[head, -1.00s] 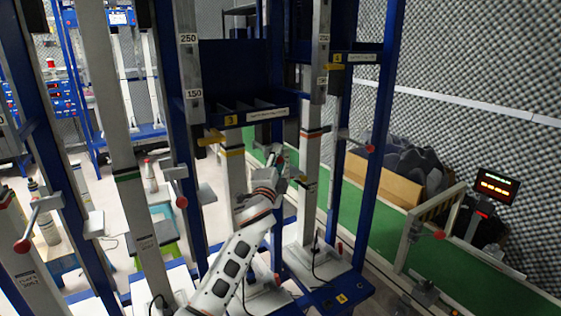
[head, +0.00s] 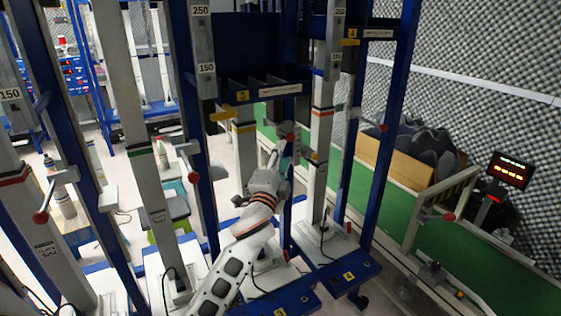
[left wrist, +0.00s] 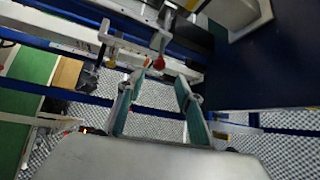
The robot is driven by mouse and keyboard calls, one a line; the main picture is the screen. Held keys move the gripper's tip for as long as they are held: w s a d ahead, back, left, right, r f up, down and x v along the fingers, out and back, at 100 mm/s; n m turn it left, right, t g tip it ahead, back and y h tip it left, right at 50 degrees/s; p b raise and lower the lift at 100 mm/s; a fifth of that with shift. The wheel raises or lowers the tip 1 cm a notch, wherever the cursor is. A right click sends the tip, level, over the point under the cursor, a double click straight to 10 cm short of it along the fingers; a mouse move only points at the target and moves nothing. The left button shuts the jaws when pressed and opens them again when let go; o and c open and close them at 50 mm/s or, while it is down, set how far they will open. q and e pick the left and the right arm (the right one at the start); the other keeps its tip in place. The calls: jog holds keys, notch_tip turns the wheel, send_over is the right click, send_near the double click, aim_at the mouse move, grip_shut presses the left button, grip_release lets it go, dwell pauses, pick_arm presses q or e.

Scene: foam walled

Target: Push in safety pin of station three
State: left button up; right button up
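Station three is the blue frame and grey column marked with a yellow 3 label (head: 242,96). A yellow piece (head: 222,114) sticks out to the left near its top, and a yellow band goes round the column below. I cannot tell for sure which part is the safety pin. My left gripper (head: 281,147) is right of this column, beside a red knob (head: 289,137). In the left wrist view the teal-padded fingers (left wrist: 159,82) stand apart with nothing between them. A red knob on a lever (left wrist: 159,62) shows just past the fingertips. My right gripper is out of view.
Station four's column (head: 321,150) stands close on the right, with a red-knobbed lever (head: 383,127). Another column with a lever (head: 193,177) stands to the left. A green conveyor (head: 450,255) and a lit display (head: 509,170) are further right.

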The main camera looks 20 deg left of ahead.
pick_arm(q)
jog(key=shift+v, duration=1.05)
jog(key=s+d+f+n+g+h, duration=0.1)
jog(key=s+f+g, duration=0.1)
jog(key=s+f, duration=0.45)
jog(key=s+d+f+n+g+h+p, duration=0.1)
jog(key=s+d+f+n, duration=0.15)
jog(key=f, duration=0.65)
jog(key=s+d+f+g+h, duration=0.1)
jog(key=s+f+g, duration=0.1)
jog(key=s+f, duration=0.45)
jog(key=s+d+f+n+g+h, duration=0.1)
jog(key=s+f+n+g, duration=0.1)
jog(key=s+f, duration=0.6)
jog(key=s+d+f+n+g+h+p, duration=0.1)
jog(key=s+f+n, duration=0.3)
jog(key=s+f, duration=0.5)
jog(key=s+d+g, duration=0.1)
jog(key=s, duration=0.4)
jog(key=shift+d, duration=0.3)
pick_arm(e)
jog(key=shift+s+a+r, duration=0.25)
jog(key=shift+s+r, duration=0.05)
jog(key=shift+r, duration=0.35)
pick_arm(q)
jog(key=shift+s+f, duration=0.1)
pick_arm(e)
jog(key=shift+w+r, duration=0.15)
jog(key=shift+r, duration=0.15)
